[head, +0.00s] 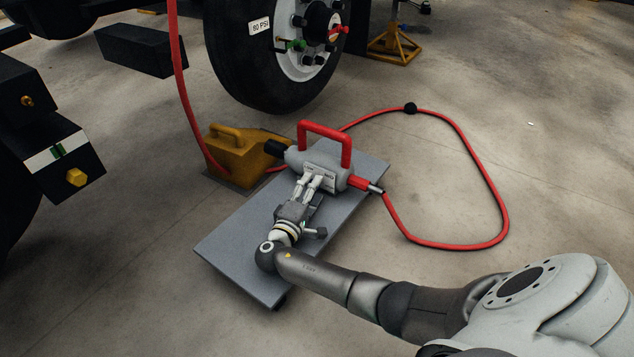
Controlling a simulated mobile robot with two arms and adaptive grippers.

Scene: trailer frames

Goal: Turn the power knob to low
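A grey power tool (298,161) with a red loop handle (325,127) lies on a dark grey board (237,245) on the floor. It has a black end piece (274,147) at its left and a red hose fitting (360,183) at its right. A pale label plate (321,170) is on its near side. My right gripper (313,177) reaches the tool's near side, its two pale fingers close together at or just in front of the label area. I cannot make out the power knob; the fingers may cover it. Whether they grip anything is unclear. My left gripper is not in view.
A red hose (507,215) loops over the floor at the right; another red hose (178,70) hangs at the left. A yellow chock (227,158) stands behind the board. A large tire (228,60) and a yellow jack stand (393,45) are farther back. Floor at the right is mostly clear.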

